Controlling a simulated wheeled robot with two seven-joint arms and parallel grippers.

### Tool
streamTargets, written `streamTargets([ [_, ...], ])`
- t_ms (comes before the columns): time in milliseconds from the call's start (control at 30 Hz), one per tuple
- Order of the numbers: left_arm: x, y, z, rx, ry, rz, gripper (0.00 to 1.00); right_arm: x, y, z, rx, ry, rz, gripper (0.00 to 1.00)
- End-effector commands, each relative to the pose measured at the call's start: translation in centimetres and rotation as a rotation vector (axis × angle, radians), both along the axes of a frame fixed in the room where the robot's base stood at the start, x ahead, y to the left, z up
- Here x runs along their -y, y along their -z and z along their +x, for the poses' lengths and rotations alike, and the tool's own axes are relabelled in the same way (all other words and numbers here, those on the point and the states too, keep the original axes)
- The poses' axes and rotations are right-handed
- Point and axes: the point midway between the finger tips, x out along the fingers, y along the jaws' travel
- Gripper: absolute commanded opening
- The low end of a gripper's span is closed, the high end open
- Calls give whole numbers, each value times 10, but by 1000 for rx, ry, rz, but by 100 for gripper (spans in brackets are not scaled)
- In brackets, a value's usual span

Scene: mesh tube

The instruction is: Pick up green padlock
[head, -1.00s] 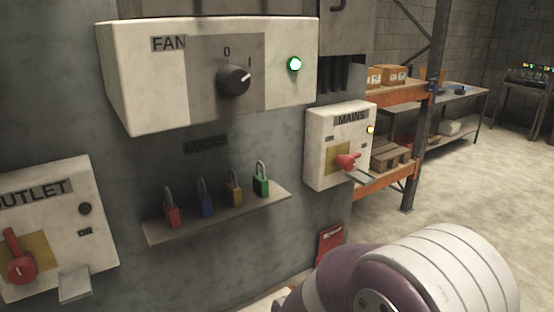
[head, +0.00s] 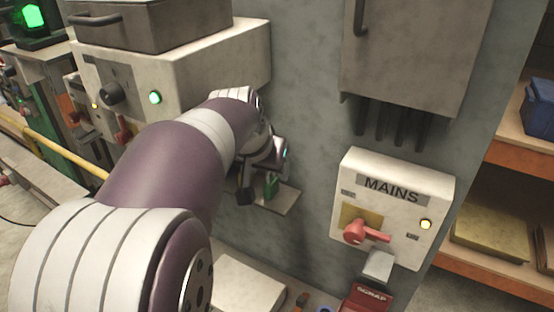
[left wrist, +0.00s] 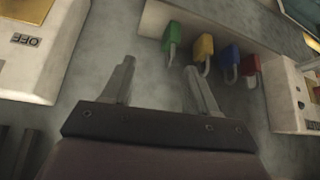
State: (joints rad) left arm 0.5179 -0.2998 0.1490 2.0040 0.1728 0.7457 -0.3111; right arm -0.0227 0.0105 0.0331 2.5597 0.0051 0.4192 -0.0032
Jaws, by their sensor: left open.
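The green padlock (head: 271,187) sits on a small wall shelf (head: 285,203) in the head view, just beside my left gripper (head: 258,188). In the left wrist view the green padlock (left wrist: 172,34) hangs upside down in the picture, with its shackle towards my left gripper (left wrist: 160,70). The gripper is open and empty. Its two fingers stand apart, short of the padlock, which lies ahead of the gap and nearer the right finger. My left arm hides the rest of the shelf in the head view. My right gripper does not show.
Yellow (left wrist: 204,46), blue (left wrist: 229,54) and red (left wrist: 250,65) padlocks stand in a row beside the green one. The mains box (head: 390,205) with a red lever is to the right. The fan box (head: 200,65) is above the shelf, close to my arm.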

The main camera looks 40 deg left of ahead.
Motion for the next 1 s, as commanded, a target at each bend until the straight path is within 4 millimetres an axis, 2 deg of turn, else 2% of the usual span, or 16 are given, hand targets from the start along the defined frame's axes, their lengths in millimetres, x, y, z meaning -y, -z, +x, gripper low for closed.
streamTargets([
  [33,-4,-7,2,4,-6,2,58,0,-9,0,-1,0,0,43],
  [67,-6,-3,4,6,-8,3,58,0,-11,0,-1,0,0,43],
  [200,-12,26,20,4,-8,2,58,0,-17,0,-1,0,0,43],
  [367,-16,45,32,7,-7,4,58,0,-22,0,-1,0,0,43],
  [533,-22,65,51,3,-6,2,58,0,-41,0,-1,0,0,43],
  [633,-25,81,60,6,-6,2,58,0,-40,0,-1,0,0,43],
  [900,-27,88,63,9,-7,5,58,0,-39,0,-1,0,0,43],
  [967,-26,88,63,9,-7,5,42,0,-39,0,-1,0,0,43],
  [1000,-26,88,63,9,-7,5,29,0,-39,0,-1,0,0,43],
])
